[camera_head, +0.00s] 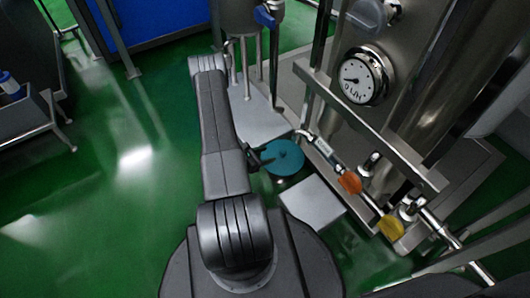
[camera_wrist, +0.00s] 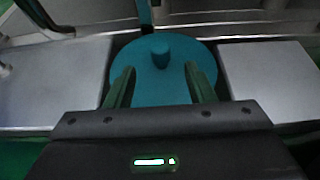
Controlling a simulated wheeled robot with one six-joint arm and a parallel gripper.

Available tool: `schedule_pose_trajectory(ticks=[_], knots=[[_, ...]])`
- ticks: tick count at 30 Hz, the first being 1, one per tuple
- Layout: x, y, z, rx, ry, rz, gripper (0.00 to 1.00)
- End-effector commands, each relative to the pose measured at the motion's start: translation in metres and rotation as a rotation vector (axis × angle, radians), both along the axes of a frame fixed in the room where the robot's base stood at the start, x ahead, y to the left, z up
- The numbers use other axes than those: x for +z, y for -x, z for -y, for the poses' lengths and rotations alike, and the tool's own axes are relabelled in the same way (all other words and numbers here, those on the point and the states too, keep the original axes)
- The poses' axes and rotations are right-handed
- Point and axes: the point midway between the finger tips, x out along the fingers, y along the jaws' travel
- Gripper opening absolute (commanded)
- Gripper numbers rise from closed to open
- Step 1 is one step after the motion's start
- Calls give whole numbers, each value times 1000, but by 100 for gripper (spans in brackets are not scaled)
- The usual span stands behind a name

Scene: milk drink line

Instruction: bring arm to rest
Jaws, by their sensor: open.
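My gripper (camera_wrist: 160,88) is open in the wrist view, with its two green-tinted fingers spread apart and nothing seen between them. A round teal lid-like disc with a central knob (camera_wrist: 160,52) lies beyond the fingertips. In the head view my arm reaches forward from my base, and my gripper (camera_head: 264,158) is a dark shape beside the teal disc (camera_head: 284,158). I cannot tell whether the fingers touch the disc.
A pale metal box (camera_head: 312,203) and a grey plate (camera_head: 256,122) flank the disc. Steel pipes with an orange part (camera_head: 350,183) and a yellow part (camera_head: 391,228), and a tank with a dial gauge (camera_head: 363,76), stand at right. Green floor (camera_head: 120,190) is open at left.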

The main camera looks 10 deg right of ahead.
Motion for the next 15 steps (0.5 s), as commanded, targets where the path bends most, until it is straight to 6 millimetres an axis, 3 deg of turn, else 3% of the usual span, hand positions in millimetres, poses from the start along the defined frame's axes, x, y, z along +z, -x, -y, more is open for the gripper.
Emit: schedule_pose_trajectory(ticks=[7,15], knots=[[-6,-3,11,-3,0,1,49],[-23,-15,47,-6,-1,2,49]])
